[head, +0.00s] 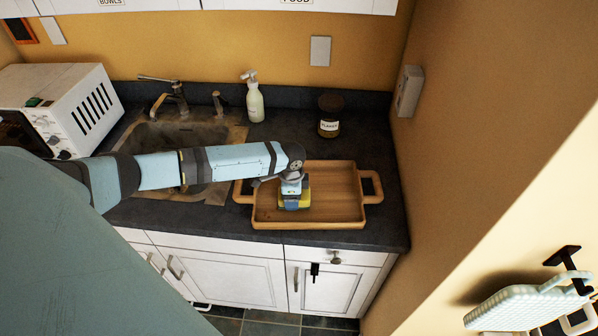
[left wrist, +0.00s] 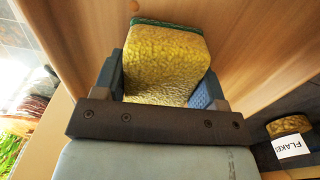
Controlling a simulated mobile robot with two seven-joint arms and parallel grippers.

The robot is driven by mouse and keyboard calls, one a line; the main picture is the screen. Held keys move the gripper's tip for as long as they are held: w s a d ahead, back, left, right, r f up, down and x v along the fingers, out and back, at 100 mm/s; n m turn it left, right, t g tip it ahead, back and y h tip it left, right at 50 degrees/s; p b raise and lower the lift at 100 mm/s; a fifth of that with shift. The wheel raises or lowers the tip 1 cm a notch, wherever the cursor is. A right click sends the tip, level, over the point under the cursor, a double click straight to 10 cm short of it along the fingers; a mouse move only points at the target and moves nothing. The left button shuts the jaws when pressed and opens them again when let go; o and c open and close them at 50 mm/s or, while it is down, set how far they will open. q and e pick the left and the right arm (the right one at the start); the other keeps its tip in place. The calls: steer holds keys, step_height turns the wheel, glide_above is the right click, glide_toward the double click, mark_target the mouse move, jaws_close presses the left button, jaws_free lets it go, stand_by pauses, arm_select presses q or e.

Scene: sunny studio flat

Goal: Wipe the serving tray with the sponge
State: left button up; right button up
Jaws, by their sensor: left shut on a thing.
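The wooden serving tray (head: 335,205) with two side handles lies on the dark counter, right of the sink. My left arm reaches in from the left, and my left gripper (head: 292,190) is over the middle of the tray. The left gripper is shut on a yellow sponge (head: 294,205) with a green layer. In the left wrist view the sponge (left wrist: 168,65) sits between the two fingers, with the wooden tray (left wrist: 255,50) behind it. I cannot tell for sure whether the sponge touches the tray floor. My right gripper is not in view.
A sink (head: 180,135) with a faucet is left of the tray. A soap bottle (head: 255,102) and a dark-lidded jar (head: 329,118) stand behind the tray. A white microwave (head: 75,105) is at the left. A wall closes the counter's right end.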

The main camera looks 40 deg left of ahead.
mark_target(280, 199)
arm_select(q)
steer(key=shift+s+a, duration=0.25)
steer(key=shift+s, duration=0.4)
steer(key=shift+s+a, duration=0.2)
steer(key=shift+s, duration=0.5)
steer(key=shift+s+a, duration=0.25)
steer(key=shift+s, duration=0.4)
steer(key=shift+w+d, duration=1)
steer(key=shift+d, duration=0.35)
steer(key=shift+w+d, duration=1.05)
steer(key=shift+d, duration=0.25)
steer(key=shift+w+d, duration=1)
steer(key=shift+d, duration=0.35)
steer(key=shift+w+d, duration=0.8)
steer(key=shift+d, duration=0.2)
steer(key=shift+w+d, duration=0.75)
steer(key=shift+d, duration=0.25)
steer(key=shift+w+a+b, duration=0.5)
steer(key=shift+w+a, duration=0.25)
steer(key=shift+w, duration=0.25)
steer(key=shift+w+a+b, duration=0.45)
steer(key=shift+w+a, duration=0.3)
steer(key=shift+w, duration=0.2)
